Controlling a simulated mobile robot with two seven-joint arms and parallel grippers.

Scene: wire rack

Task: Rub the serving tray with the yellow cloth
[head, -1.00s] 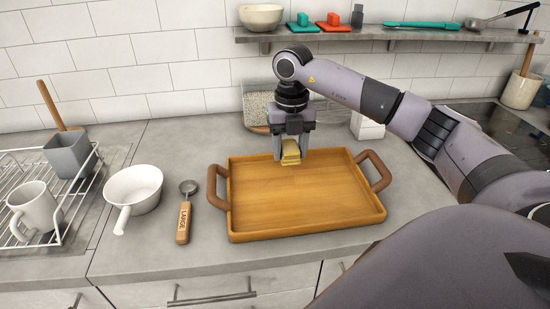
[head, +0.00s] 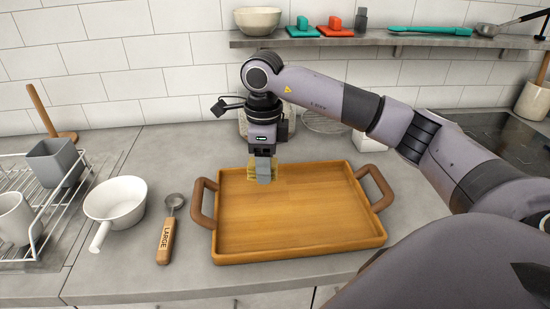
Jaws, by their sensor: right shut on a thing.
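The wooden serving tray (head: 320,228) lies flat on the counter, with a brown handle at each short side. My right gripper (head: 264,180) is over the back left part of the tray, pointing down and seen edge-on. It is shut on the yellow cloth (head: 252,172), a small folded pad that shows on both sides of the fingers. The cloth is low over the tray; I cannot tell for sure if it touches the surface. My left gripper is not in view.
A wooden-handled scoop (head: 167,232) and a white pan (head: 116,202) lie left of the tray. A wire dish rack (head: 40,235) with a grey cup (head: 56,162) and white mug (head: 15,217) stands further left. A shelf (head: 390,38) runs along the back wall.

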